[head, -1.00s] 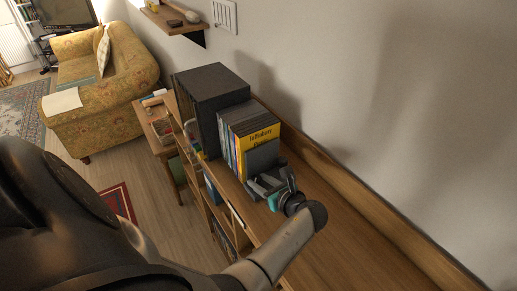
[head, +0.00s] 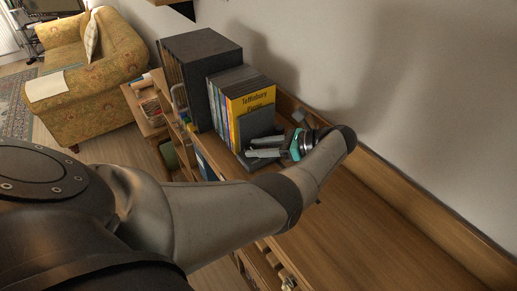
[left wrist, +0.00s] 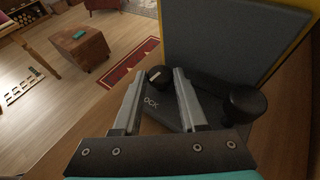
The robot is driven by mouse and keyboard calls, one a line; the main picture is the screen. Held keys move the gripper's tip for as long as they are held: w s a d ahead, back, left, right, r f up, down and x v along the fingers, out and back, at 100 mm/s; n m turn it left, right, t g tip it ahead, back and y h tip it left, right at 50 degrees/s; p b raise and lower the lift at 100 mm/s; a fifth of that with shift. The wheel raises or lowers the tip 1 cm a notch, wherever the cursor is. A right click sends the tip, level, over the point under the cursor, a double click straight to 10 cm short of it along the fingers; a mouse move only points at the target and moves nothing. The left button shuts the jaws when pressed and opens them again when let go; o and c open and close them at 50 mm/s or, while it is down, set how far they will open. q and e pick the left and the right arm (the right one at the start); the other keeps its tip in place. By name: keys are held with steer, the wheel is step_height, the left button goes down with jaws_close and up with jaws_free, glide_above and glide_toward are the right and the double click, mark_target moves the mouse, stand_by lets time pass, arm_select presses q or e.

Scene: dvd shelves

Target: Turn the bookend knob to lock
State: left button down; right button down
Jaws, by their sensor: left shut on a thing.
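The grey bookend (head: 257,123) stands upright against the end of a row of DVD cases (head: 243,88) on the shelf top. In the left wrist view its panel (left wrist: 235,40) rises behind a dark base. Lettering ending in "OCK" shows on the base (left wrist: 150,103) between my fingers. My left gripper (left wrist: 166,73) has its fingertips on either side of a small dark round knob (left wrist: 158,76), shut on it. A second dark rounded knob (left wrist: 244,103) stands to the right, outside the fingers. In the head view my left gripper (head: 250,147) reaches in at the bookend's front. My right gripper is not in view.
A dark box (head: 200,75) stands behind the DVD cases. The wooden shelf top (head: 360,235) is bare toward the front right, bounded by a raised back board and the wall. A small side table (head: 150,105) and a patterned armchair (head: 95,70) are beyond.

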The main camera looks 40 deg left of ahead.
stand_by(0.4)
arm_select(q)
steer(key=c, duration=0.6)
jaws_free()
steer(key=shift+o, duration=0.7)
